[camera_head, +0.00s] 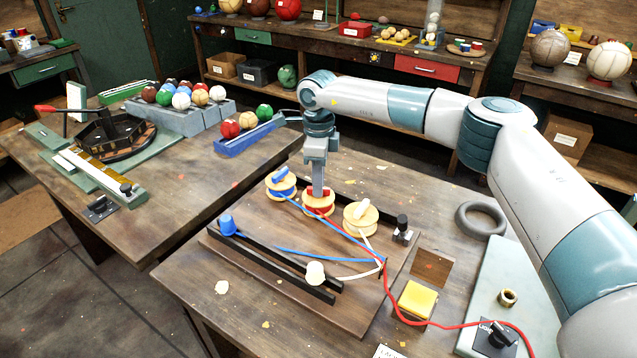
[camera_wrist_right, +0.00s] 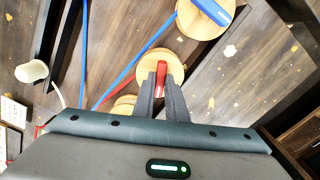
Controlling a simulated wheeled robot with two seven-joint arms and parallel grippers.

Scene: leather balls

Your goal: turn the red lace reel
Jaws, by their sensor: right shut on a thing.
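The red lace reel (camera_head: 319,204) is a wooden spool wound with red lace, the middle one of three on the wooden board. My right gripper (camera_head: 318,190) reaches straight down onto it from above. In the right wrist view the red handle (camera_wrist_right: 161,72) on top of the reel (camera_wrist_right: 165,57) sits between the fingers of my right gripper (camera_wrist_right: 163,90), which is shut on it. The blue reel (camera_head: 281,184) stands to its left and the white reel (camera_head: 361,217) to its right, both apart from the gripper. My left gripper is not in view.
A blue peg (camera_head: 227,225) and a white peg (camera_head: 315,273) stand by the dark rails. A yellow pad (camera_head: 417,299), a grey ring (camera_head: 481,219) and a black knob (camera_head: 402,227) are at the right. A blue ball rack (camera_head: 249,138) lies on the left bench.

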